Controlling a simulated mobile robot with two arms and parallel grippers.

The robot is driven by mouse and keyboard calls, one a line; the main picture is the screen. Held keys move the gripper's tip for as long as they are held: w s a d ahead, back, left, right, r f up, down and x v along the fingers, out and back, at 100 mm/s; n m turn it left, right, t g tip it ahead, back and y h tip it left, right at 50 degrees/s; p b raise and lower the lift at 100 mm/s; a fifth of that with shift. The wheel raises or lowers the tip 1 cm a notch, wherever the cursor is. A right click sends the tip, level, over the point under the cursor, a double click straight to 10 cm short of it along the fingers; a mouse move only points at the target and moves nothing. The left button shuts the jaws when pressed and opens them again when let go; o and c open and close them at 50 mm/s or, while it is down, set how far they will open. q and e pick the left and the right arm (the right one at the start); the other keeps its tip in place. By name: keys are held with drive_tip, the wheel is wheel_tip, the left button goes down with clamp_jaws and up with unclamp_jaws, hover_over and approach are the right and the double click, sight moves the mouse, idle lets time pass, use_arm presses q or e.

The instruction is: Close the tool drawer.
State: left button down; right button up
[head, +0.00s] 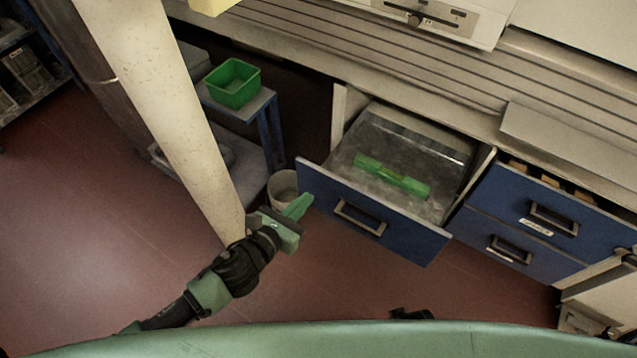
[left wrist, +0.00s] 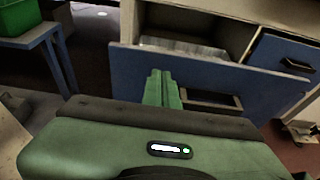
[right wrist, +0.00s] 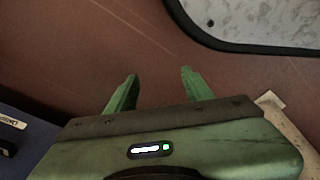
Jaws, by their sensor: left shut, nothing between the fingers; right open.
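The tool drawer (head: 420,244) stands pulled out below the bench, with a blue front and a dark bar handle (head: 360,218). A green object (head: 392,176) lies inside on its grey floor. My left gripper (head: 299,207) is shut and empty, near the left end of the drawer front. In the left wrist view, its closed fingers (left wrist: 162,88) show in front of the blue drawer front (left wrist: 130,78), left of the handle; I cannot tell whether they touch it. My right gripper (right wrist: 159,80) is open and empty over red floor, away from the drawer.
A pale bucket (head: 283,188) stands on the floor behind the left gripper. A green bin (head: 232,84) sits on a small blue-legged table. A pale post (head: 165,100) rises at left. Red floor in front of the drawer is clear.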

sight(326, 176)
use_arm(q)
drive_tip(key=x, duration=0.4)
drive_tip(key=r+x, duration=0.1)
drive_tip(key=x, duration=0.2)
drive_tip(key=shift+w+d+b, duration=0.1)
drive_tip(key=shift+w+b, duration=0.05)
drive_tip(key=shift+b, duration=0.15)
use_arm(e)
drive_tip(key=shift+w+a+r, duration=0.1)
drive_tip(key=shift+w+r, duration=0.35)
drive_tip(key=shift+r, duration=0.15)
drive_tip(key=shift+w+r, duration=0.4)
drive_tip(key=shift+r, duration=0.2)
